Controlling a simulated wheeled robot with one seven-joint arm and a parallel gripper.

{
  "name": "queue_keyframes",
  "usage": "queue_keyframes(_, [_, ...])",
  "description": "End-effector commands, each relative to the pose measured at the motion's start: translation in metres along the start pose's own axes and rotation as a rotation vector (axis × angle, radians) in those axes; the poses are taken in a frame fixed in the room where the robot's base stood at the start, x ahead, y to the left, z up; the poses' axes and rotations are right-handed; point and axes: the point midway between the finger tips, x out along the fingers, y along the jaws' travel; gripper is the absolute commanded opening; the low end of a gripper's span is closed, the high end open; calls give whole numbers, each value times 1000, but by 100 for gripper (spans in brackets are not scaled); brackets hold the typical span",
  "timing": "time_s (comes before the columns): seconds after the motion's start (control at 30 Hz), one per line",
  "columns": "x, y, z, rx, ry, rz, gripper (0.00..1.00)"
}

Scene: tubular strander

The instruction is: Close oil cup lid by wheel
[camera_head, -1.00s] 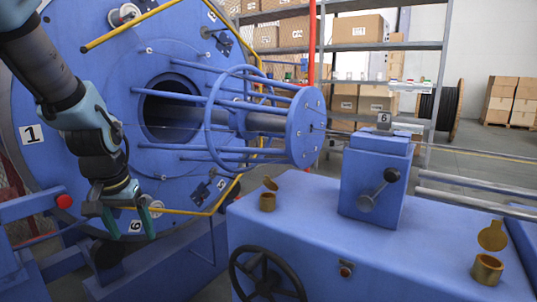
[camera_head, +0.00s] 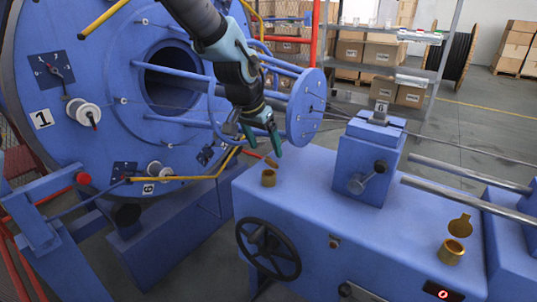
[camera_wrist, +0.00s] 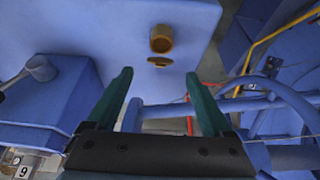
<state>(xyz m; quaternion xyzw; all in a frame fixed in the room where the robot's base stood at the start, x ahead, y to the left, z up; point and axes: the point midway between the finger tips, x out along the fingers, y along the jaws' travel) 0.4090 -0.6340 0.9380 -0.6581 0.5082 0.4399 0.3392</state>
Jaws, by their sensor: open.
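The brass oil cup (camera_head: 268,178) by the wheel stands on the left end of the blue machine top. Its lid (camera_head: 271,162) is open, tilted up at the cup's far side. The black handwheel (camera_head: 268,249) is on the front face below. My gripper (camera_head: 264,146) is open and empty, fingers pointing down, just above and behind the lid. In the wrist view the cup (camera_wrist: 161,39) and its lid (camera_wrist: 159,62) show beyond the fingertips (camera_wrist: 160,75), roughly centred between them. No contact with the lid is visible.
A second oil cup (camera_head: 452,252) with a raised lid (camera_head: 460,226) stands at the right end. A blue block with a crank (camera_head: 368,160) rises between the cups. The blue strander cage (camera_head: 302,108) is close behind my gripper. The top between is clear.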

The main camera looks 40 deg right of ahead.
Motion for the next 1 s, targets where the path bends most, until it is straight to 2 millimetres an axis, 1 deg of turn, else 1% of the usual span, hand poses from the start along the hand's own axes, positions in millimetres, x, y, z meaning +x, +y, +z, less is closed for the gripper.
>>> queue_keyframes(0.03, [10, 1, 0, 2, -5, 2, 85])
queue_keyframes(0.1, [21, 1, 0, 2, -4, 2, 85])
queue_keyframes(0.2, [35, 1, 0, 1, -3, 1, 85])
queue_keyframes(0.3, [45, 0, 0, 0, -2, 1, 85])
queue_keyframes(0.43, [51, 0, 0, 0, 0, -1, 85])
queue_keyframes(0.7, [52, 0, 0, 0, 0, -1, 85])
queue_keyframes(1.0, [52, 0, 0, 0, 0, -1, 51])
